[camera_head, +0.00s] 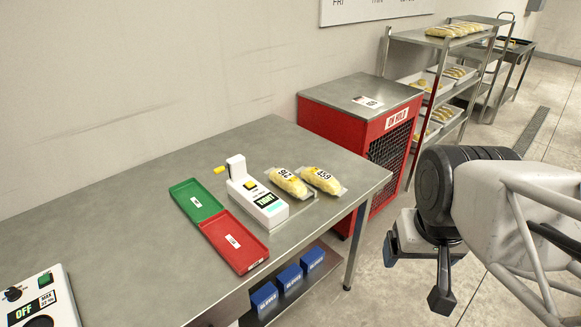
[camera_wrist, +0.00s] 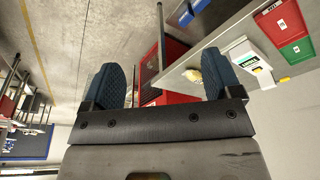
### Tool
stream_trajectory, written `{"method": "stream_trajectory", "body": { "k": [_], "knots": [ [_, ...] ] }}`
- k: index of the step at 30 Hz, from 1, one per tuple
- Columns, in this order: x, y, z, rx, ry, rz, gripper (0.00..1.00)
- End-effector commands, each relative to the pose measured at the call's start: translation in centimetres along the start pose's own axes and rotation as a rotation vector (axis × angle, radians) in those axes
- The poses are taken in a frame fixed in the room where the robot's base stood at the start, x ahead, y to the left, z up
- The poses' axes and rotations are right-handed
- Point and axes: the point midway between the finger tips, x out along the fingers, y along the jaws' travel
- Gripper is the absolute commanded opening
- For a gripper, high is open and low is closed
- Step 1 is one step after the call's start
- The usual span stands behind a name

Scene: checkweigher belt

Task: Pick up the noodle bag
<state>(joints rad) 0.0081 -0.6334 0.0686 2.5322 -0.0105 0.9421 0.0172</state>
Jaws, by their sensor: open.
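Two clear noodle bags with yellow contents lie side by side on the grey steel table (camera_head: 130,190) in the head view. The left noodle bag (camera_head: 288,184) has a label that is hard to read. The right noodle bag (camera_head: 323,180) reads 459. They lie at the end of a white checkweigher (camera_head: 262,206) showing TIGHT. My gripper (camera_head: 416,277) is open and empty, out over the floor right of the table, well apart from the bags. In the wrist view the open fingers (camera_wrist: 163,65) frame no bag; a small pale yellow shape near the right finger may be a bag.
A green tray (camera_head: 196,200) and a red tray (camera_head: 233,242) lie left of the checkweigher. Blue boxes (camera_head: 289,277) sit on the shelf below. A red cabinet (camera_head: 345,110) adjoins the table's far end, with a loaded rack (camera_head: 437,85) behind. Floor near my gripper is clear.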

Motion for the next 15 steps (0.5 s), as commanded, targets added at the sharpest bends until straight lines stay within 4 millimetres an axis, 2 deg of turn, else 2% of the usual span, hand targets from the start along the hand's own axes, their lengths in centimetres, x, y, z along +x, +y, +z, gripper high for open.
{"method": "stream_trajectory", "body": {
  "k": [9,15],
  "knots": [
    [0.0,0.0,-0.2,-0.003,-0.001,0.0,0.84],
    [-0.1,-0.4,-1.9,-0.027,-0.009,-0.003,0.84]
  ]
}}
